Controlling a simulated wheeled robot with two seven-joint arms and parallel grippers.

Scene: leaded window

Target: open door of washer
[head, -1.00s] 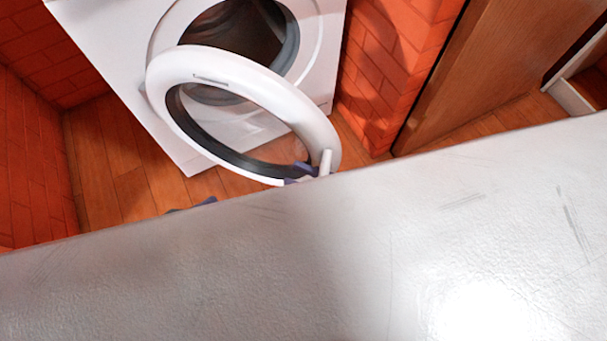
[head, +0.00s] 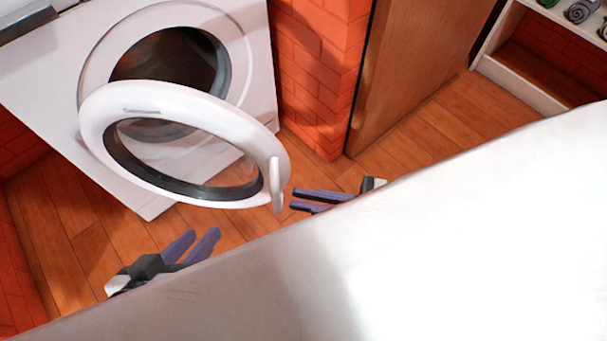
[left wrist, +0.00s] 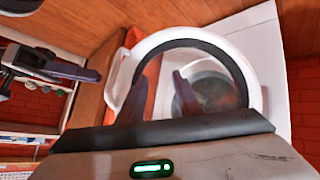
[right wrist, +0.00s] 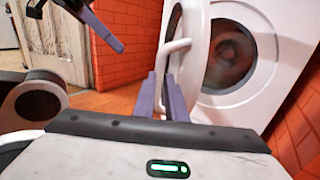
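The white washer (head: 50,95) stands at the back left with its round door (head: 185,97) swung well open toward me. The drum opening (head: 185,60) shows dark behind it. The door's white handle (head: 276,185) is on the door's right edge in the head view. My right gripper (head: 293,200) is open and empty, its fingertips just right of the handle; the handle (right wrist: 172,48) shows beyond its fingers in the right wrist view. My left gripper (head: 204,232) is open and empty, below and in front of the door; the door ring (left wrist: 240,62) shows ahead in the left wrist view.
A large pale surface (head: 470,240) fills the lower head view and hides my arms. A brick pillar (head: 318,75) and a brown wooden panel (head: 415,70) stand right of the washer. A white shelf (head: 515,85) is at far right. Wooden floor (head: 430,140) is clear between.

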